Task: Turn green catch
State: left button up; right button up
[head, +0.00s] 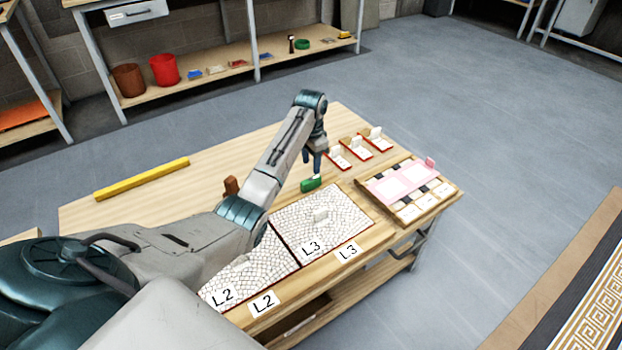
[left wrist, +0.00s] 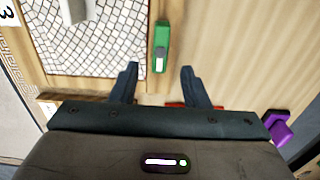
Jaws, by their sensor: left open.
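The green catch (head: 311,184) is a small block on the wooden table, at the far edge of the mosaic panel L3 (head: 345,208). In the left wrist view the green catch (left wrist: 161,48) lies upright in the picture beside the panel's edge, with a pale patch at its lower end. My left gripper (head: 314,163) points down just above the catch. In the left wrist view its fingers (left wrist: 158,72) are apart, with the catch just beyond the gap between their tips. My right gripper is not in view.
Panel L2 (head: 250,270) lies left of L3. A brown block (head: 231,186) stands behind the panels, partly beside my arm. A yellow bar (head: 142,179) lies at the back left. Several small red-edged holders (head: 378,141) and a tray with a pink plate (head: 396,184) are right.

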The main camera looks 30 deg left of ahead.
aim_at(311, 179)
pick_arm(q)
notch_tip(311, 179, down, 8)
jog(key=shift+f+b, duration=0.25)
jog(key=shift+b, duration=0.25)
grip_shut()
